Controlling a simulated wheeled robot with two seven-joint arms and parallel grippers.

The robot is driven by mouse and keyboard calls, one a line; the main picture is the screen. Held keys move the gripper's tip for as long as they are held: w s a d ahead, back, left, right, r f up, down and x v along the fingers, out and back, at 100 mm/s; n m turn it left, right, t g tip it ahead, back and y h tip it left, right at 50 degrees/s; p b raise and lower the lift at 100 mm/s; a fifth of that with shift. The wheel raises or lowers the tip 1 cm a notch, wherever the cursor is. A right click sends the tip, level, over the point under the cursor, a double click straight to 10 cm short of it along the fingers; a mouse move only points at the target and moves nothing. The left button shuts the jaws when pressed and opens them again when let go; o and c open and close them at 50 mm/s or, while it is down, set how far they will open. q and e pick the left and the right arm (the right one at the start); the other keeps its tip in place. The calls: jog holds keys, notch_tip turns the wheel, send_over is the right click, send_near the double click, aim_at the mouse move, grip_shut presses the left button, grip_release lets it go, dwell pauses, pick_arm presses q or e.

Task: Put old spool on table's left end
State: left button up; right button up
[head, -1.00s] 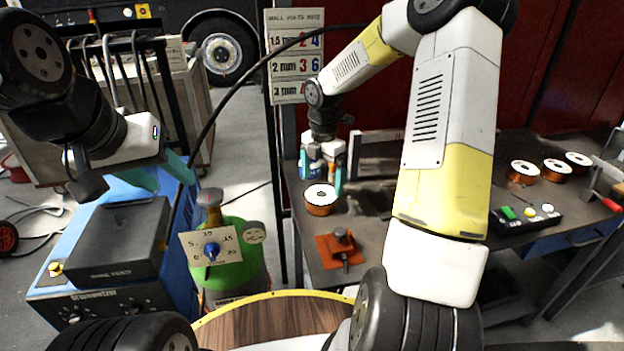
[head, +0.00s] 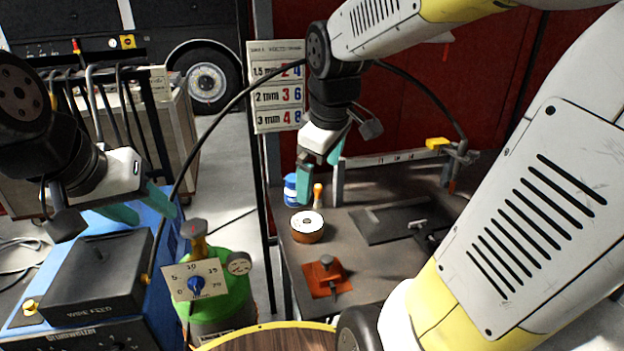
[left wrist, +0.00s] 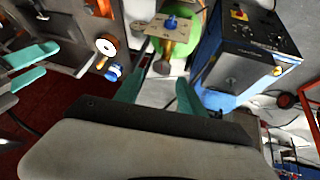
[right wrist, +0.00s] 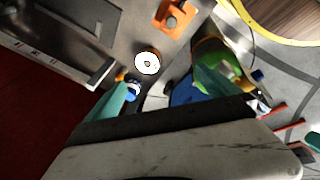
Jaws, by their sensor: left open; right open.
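A copper-wound spool with a white top (head: 307,226) stands upright on the left end of the dark table (head: 345,283). It also shows in the right wrist view (right wrist: 147,62) and the left wrist view (left wrist: 105,45). My right gripper (head: 320,172) is open and empty, above and apart from the spool; the spool lies beyond its fingertips in the right wrist view. My left gripper (head: 142,206) is open and empty, over the blue welding machine at the left.
A green gas cylinder (head: 222,298) with a gauge plate stands left of the table. The wire feed box (head: 98,270) tops the blue machine.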

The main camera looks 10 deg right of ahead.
jog(key=s+a+r+m+t+y, duration=0.1)
jog(key=s+m+t+y, duration=0.1)
jog(key=s+m, duration=0.6)
jog(key=shift+s+r+m, duration=0.2)
jog(key=shift+r+m, duration=0.1)
jog(key=shift+r, duration=0.1)
jog(key=shift+c, duration=0.4)
